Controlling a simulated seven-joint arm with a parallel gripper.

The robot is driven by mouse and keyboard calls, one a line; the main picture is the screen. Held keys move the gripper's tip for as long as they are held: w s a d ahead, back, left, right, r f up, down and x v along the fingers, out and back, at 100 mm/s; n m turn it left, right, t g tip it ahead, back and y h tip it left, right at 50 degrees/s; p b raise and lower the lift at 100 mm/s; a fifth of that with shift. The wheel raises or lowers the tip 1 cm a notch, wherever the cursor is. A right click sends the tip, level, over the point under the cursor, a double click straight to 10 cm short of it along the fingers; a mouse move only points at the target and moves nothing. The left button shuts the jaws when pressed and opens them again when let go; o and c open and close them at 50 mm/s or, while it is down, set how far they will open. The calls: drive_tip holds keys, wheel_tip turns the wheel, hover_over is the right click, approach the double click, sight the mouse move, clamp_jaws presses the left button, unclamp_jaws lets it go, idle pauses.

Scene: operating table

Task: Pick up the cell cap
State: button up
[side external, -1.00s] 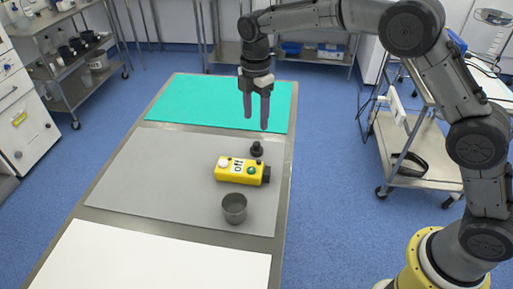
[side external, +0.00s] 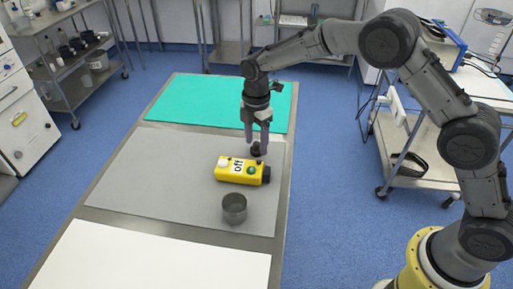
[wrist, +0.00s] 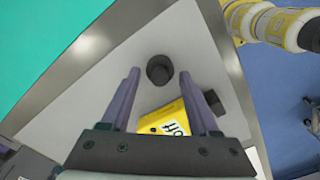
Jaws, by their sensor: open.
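A small dark cap-like piece, which I take to be the cell cap (side external: 256,149), stands on the grey mat behind the yellow device. The wrist view shows it as a dark round shape (wrist: 160,69) with a wider base. My gripper (side external: 256,146) points down and is open. In the wrist view the cap appears between the two fingertips of my gripper (wrist: 159,74), with room on both sides. The fingers partly cover the cap in the side view, and I cannot tell how far above the mat they are.
The yellow device (side external: 237,170), marked "off", lies in front of the cap, with a black piece (side external: 266,174) at its right end. A dark grey cup (side external: 234,208) stands farther forward. The grey mat (side external: 150,175) is clear to the left.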

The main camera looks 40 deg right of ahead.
clamp_jaws()
drive_tip(key=shift+r, duration=0.2)
